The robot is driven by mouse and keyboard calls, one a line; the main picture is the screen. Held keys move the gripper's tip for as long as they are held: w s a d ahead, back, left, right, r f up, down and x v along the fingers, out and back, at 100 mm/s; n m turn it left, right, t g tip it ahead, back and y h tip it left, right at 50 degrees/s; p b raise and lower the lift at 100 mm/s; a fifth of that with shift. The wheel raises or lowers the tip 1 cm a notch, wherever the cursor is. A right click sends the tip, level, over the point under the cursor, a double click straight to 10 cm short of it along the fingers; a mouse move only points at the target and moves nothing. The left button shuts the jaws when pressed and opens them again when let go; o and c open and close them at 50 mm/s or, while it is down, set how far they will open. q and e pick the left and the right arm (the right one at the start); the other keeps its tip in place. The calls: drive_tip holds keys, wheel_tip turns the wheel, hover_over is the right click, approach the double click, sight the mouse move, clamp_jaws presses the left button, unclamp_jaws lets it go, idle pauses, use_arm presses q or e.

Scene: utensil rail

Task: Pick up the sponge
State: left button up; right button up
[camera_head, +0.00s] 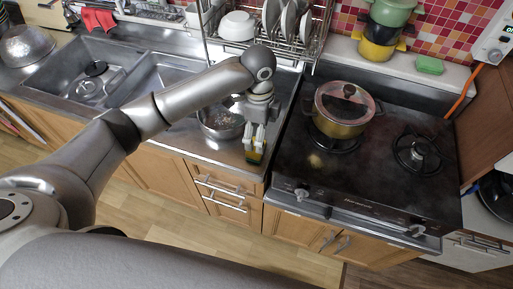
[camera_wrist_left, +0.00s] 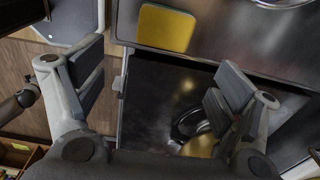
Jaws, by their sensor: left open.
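A yellow sponge (camera_head: 254,157) lies on the steel counter near its front edge, left of the stove; my gripper partly hides it. In the left wrist view the yellow sponge (camera_wrist_left: 166,28) lies flat at the top, beyond my fingertips. My left gripper (camera_head: 257,139) is above the sponge, pointing down. In the left wrist view its two fingers (camera_wrist_left: 162,75) are wide apart with nothing held between them. I cannot tell whether a fingertip touches the sponge. My right gripper is not in view.
A steel bowl (camera_head: 220,120) stands close left of my gripper. A lidded pot (camera_head: 342,112) is on the black stove (camera_head: 360,185) to the right. A dish rack (camera_head: 285,30) stands behind. A green block (camera_head: 430,65) lies on the back ledge. The sink (camera_head: 95,75) is at left.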

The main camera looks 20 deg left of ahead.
use_arm(q)
drive_tip(key=shift+w+a+r, duration=0.5)
drive_tip(key=shift+a+r, duration=0.15)
drive_tip(key=shift+a, duration=0.05)
wheel_tip(320, 180, down, 5)
drive_tip(key=shift+f+p, duration=0.1)
drive_tip(key=shift+p, duration=0.45)
drive_tip(key=f, duration=0.1)
drive_tip(key=f+p, duration=0.1)
drive_tip(key=f, duration=0.1)
drive_tip(key=f+p, duration=0.1)
drive_tip(key=shift+s+a+f, duration=0.3)
drive_tip(key=shift+f, duration=0.4)
drive_tip(key=c, duration=1)
drive_tip(key=shift+r, duration=0.15)
